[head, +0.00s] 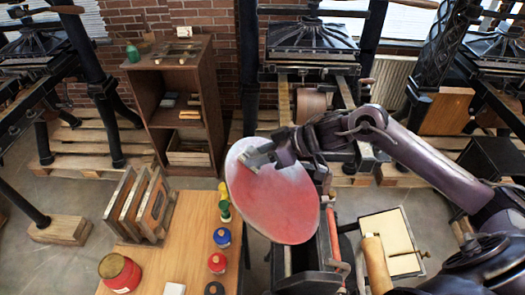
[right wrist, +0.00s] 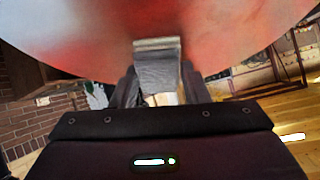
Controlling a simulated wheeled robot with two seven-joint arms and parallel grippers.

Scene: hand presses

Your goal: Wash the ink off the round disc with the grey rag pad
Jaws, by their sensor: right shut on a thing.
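The round disc (head: 290,210) stands tilted in the middle of the head view. Red ink covers its lower and right parts, and its upper left is pale grey with faint red. My right gripper (head: 268,155) is in front of the disc's upper part, shut on the grey rag pad (head: 252,156). In the right wrist view, the pad (right wrist: 157,65) sticks out from between the fingers (right wrist: 158,88) against the red-smeared disc face (right wrist: 230,35). It looks to be touching, but the contact edge is hard to see. My left gripper is not in view.
A wooden table (head: 185,225) at the lower left holds a red pot (head: 120,273), upright frames (head: 140,205) and several small ink jars. A wooden shelf (head: 180,105) and iron presses stand behind. A framed pale board (head: 390,243) and a wooden-handled roller (head: 376,263) are at right.

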